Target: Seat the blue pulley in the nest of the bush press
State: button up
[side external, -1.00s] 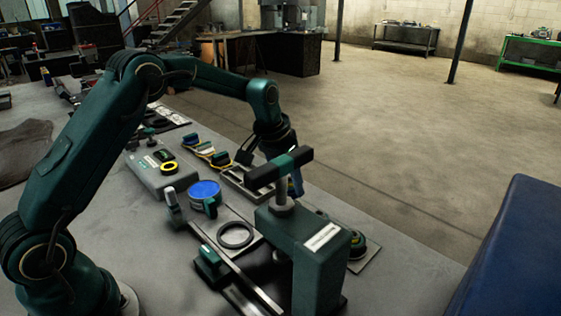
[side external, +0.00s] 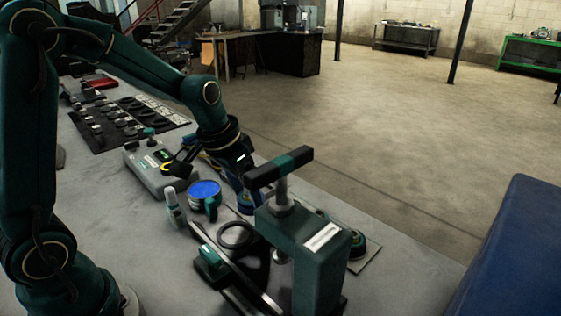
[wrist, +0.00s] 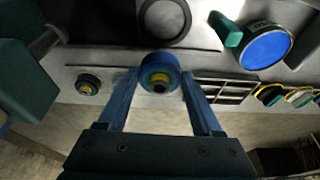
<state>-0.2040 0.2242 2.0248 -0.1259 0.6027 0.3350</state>
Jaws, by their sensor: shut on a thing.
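The press body also shows at the left edge of the wrist view (wrist: 22,85). A black ring (side external: 236,235) lies beside the press; it also shows beyond the pulley in the wrist view (wrist: 165,18). I cannot tell whether it is the nest.
A blue-faced round tool (side external: 204,189) with a teal handle stands left of my gripper. A grey labelled box (side external: 152,172) is behind it. A slotted tray (wrist: 225,91) lies right of the pulley.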

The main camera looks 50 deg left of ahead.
jog(key=s+r, duration=0.3)
jog(key=s, duration=0.1)
jog(key=shift+a+f, duration=0.15)
jog(key=shift+f, duration=3.1)
jog(key=shift+s+f, duration=0.1)
jog(key=shift+f, duration=0.2)
jog(key=shift+f, duration=0.35)
jog(key=shift+f, duration=0.2)
jog(key=o, duration=1.4)
